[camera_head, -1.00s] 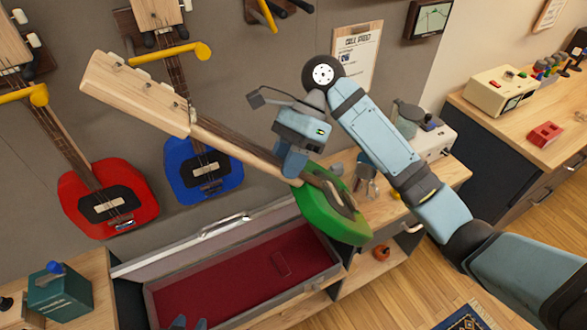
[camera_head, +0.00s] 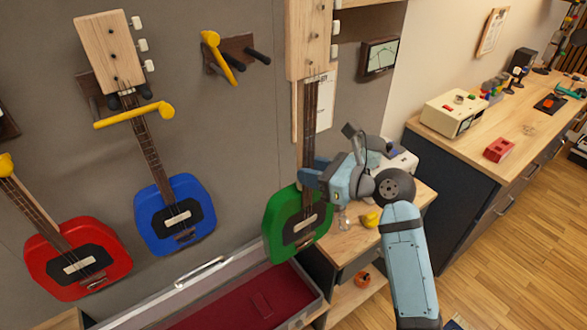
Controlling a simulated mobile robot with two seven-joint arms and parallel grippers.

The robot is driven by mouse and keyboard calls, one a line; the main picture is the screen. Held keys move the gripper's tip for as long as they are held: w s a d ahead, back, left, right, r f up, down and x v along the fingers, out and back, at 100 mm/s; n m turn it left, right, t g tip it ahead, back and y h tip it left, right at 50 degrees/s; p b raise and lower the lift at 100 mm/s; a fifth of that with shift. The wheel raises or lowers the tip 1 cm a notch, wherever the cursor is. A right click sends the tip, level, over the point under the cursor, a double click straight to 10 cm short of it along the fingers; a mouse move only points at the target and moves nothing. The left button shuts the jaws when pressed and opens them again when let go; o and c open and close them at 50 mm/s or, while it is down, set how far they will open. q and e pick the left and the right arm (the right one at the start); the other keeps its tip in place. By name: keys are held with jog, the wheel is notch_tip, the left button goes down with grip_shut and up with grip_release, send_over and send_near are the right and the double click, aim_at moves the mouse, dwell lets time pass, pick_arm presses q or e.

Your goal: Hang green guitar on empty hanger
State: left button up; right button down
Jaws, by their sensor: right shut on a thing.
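The green guitar (camera_head: 278,235) is held upright, its wooden neck and head (camera_head: 309,40) reaching to the top edge of the view. My right gripper (camera_head: 312,178) is shut on its neck just above the green body. The empty hanger (camera_head: 238,56) is on the grey wall, left of the guitar's head; it has a dark wooden plate, a black peg and a yellow bar swung out to one side. The guitar is apart from this hanger. My left gripper is not in view.
A blue guitar (camera_head: 158,240) and a red guitar (camera_head: 100,278) hang on the wall at left, with yellow bars (camera_head: 133,114) across the necks. An open case with red lining (camera_head: 250,305) lies below. A wooden counter (camera_head: 470,150) stands at right.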

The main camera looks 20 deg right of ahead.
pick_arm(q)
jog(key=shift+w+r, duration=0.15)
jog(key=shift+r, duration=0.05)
pick_arm(e)
jog(key=shift+w+a+r, duration=0.1)
jog(key=shift+w+a, duration=0.15)
jog(key=shift+w, duration=0.5)
jog(key=shift+w+a+r, duration=0.1)
jog(key=shift+w+a, duration=0.15)
jog(key=shift+w, duration=0.45)
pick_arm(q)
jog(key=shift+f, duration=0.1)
pick_arm(e)
jog(key=shift+f, duration=0.1)
